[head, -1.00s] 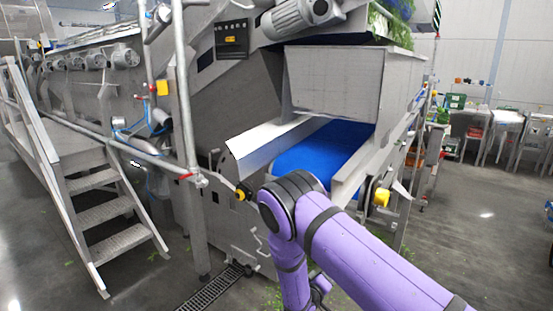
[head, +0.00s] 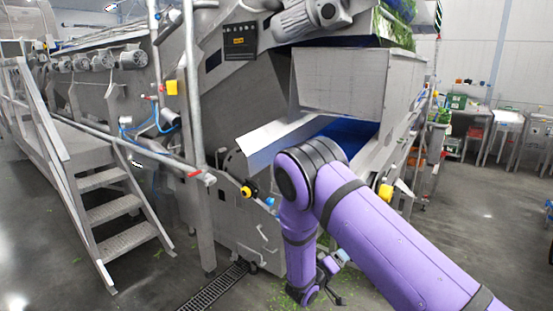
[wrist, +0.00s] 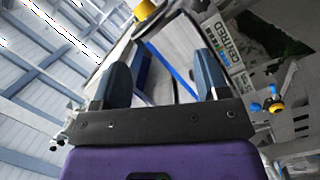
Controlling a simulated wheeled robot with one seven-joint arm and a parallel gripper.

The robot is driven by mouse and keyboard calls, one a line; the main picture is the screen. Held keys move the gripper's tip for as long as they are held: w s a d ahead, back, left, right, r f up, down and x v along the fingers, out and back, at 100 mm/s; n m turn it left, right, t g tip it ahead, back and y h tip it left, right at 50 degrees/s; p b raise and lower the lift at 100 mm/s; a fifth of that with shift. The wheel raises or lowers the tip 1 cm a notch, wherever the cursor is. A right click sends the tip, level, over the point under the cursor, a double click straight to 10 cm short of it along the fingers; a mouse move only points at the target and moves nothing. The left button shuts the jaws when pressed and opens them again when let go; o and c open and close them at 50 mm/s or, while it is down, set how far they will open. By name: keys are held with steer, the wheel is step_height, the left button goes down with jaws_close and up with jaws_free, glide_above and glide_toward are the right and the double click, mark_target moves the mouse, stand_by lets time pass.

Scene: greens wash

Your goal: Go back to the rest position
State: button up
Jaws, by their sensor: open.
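My gripper (wrist: 161,75) shows in the wrist view with its two dark blue-grey fingers spread apart and nothing between them. Behind the fingers are grey metal panels and a strip of blue. In the head view my purple arm bends at a raised elbow and its lower part hangs down in front of the machine. The gripper end is small and partly hidden there, low beside the forearm, so its fingers are hard to make out.
The grey washing machine (head: 232,130) stands close in front, with a blue belt (head: 352,131) partly behind my elbow. Metal steps (head: 112,212) are at the left. A floor drain (head: 212,290) and scattered green bits lie below. Open floor and tables (head: 508,117) are at the right.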

steer(key=s+d+r+m+g+y, duration=0.15)
steer(key=s+d+r+g, duration=0.3)
steer(key=r, duration=0.45)
steer(key=s+d+r+m+g, duration=0.25)
steer(key=s+d+r, duration=0.2)
steer(key=r, duration=0.45)
steer(key=s+d+r+m+g+y, duration=0.1)
steer(key=s+d+r+g, duration=0.35)
steer(key=r, duration=0.45)
steer(key=s+a+r+n+t+y, duration=0.1)
steer(key=s+r+y, duration=0.4)
steer(key=s, duration=0.8)
steer(key=s+a+r+n+t+y, duration=0.1)
steer(key=s+r+t+y, duration=0.3)
steer(key=s+r, duration=0.4)
steer(key=s+a+y, duration=0.1)
steer(key=s, duration=0.4)
steer(key=shift+r, duration=0.4)
steer(key=shift+s, duration=0.1)
stand_by(2.2)
